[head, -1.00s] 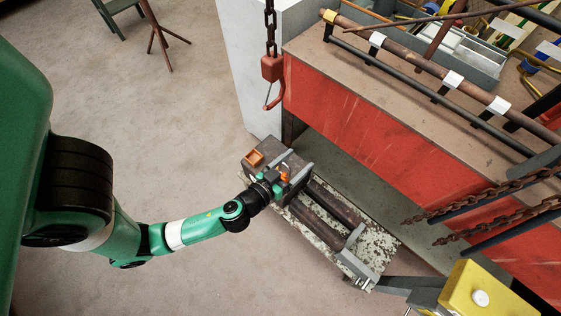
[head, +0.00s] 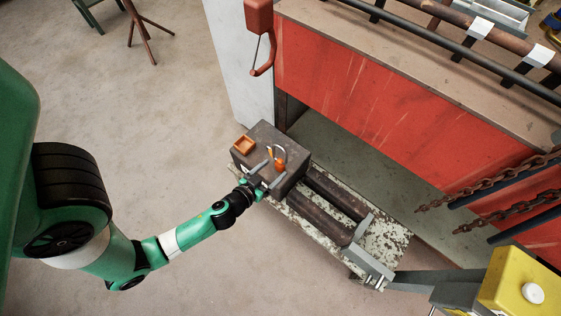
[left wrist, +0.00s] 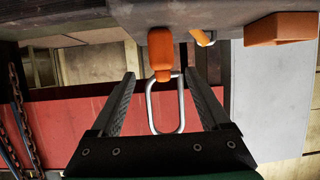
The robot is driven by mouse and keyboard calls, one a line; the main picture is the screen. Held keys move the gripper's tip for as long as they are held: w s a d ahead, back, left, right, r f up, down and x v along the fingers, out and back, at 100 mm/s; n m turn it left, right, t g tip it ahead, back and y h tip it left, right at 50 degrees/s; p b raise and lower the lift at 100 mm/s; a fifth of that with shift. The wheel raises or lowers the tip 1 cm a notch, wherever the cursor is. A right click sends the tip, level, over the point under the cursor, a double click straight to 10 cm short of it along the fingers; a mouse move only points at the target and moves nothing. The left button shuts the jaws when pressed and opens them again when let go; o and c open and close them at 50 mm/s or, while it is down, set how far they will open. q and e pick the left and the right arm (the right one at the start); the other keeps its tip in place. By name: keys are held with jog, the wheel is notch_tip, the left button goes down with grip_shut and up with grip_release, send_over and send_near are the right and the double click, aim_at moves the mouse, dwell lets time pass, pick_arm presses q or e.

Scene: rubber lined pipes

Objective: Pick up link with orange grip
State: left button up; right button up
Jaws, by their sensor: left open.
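The link with the orange grip (head: 280,165) is at the top of a dark block (head: 262,137) in the head view. In the left wrist view its orange grip (left wrist: 160,50) sits at the block's edge, and its silver loop (left wrist: 181,105) extends between my fingers. My left gripper (head: 268,172) is open at the near edge of the block, with a finger on either side of the loop and not closed on it. A second orange piece (left wrist: 203,37) with silver metal is close by on the block. My right gripper is not in view.
Dark pipes (head: 330,200) lie on a worn bench (head: 385,240) to the right. A red hook (head: 262,55) hangs behind. A red workbench (head: 370,95) stands beyond.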

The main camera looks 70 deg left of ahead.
aim_at(277, 165)
pick_arm(q)
jog(key=shift+w+a+f, duration=0.1)
jog(key=shift+a+f, duration=0.05)
jog(key=shift+a, duration=0.05)
jog(key=x, duration=0.5)
jog(key=shift+c, duration=0.4)
grip_shut()
